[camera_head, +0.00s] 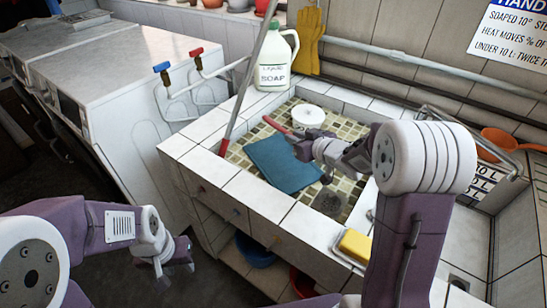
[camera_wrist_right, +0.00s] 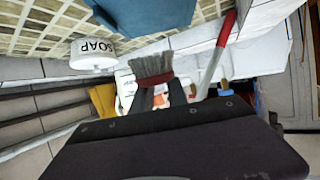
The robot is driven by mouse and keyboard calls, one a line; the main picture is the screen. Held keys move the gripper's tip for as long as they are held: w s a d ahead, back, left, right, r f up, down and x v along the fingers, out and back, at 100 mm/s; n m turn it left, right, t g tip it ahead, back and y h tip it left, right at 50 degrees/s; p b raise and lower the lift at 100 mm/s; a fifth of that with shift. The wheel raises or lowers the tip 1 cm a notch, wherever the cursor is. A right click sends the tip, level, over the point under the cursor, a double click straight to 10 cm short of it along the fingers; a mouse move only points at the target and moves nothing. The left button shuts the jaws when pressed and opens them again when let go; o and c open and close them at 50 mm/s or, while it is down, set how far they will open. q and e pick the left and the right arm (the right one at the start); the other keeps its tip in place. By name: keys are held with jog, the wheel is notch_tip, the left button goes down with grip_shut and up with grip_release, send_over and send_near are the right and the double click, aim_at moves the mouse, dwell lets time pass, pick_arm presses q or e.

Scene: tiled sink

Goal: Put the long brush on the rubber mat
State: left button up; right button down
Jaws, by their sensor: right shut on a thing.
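The blue rubber mat (camera_head: 283,166) lies in the mosaic-tiled sink basin; part of it shows at the top of the right wrist view (camera_wrist_right: 150,12). My right gripper (camera_head: 304,143) is over the basin, at the mat's upper right side. In the right wrist view it is shut on the brush (camera_wrist_right: 152,66), whose grey bristles and red band stick out past the fingers. In the head view a red piece of the brush (camera_head: 273,123) shows beside the gripper; the rest is hidden. My left gripper (camera_head: 174,268) hangs low in front of the counter, away from the sink, and looks empty.
A white soap jug (camera_head: 275,62) stands on the back rim, and a round white tub (camera_head: 308,116) sits behind the mat. A long red-ended pole (camera_head: 243,90) leans at the basin's left. A yellow sponge (camera_head: 354,244) lies on the front rim.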

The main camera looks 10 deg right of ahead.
jog(key=shift+s+d, duration=0.1)
jog(key=shift+s, duration=0.15)
jog(key=b, duration=0.3)
send_over(293, 173)
notch_tip(293, 173, down, 5)
jog(key=shift+d+f, duration=0.15)
jog(key=shift+w+f, duration=0.2)
jog(key=shift+f, duration=0.15)
jog(key=shift+s+f, duration=0.15)
notch_tip(293, 173, down, 3)
jog(key=shift+b, duration=0.85)
jog(key=shift+f, duration=0.25)
jog(key=shift+r, duration=0.1)
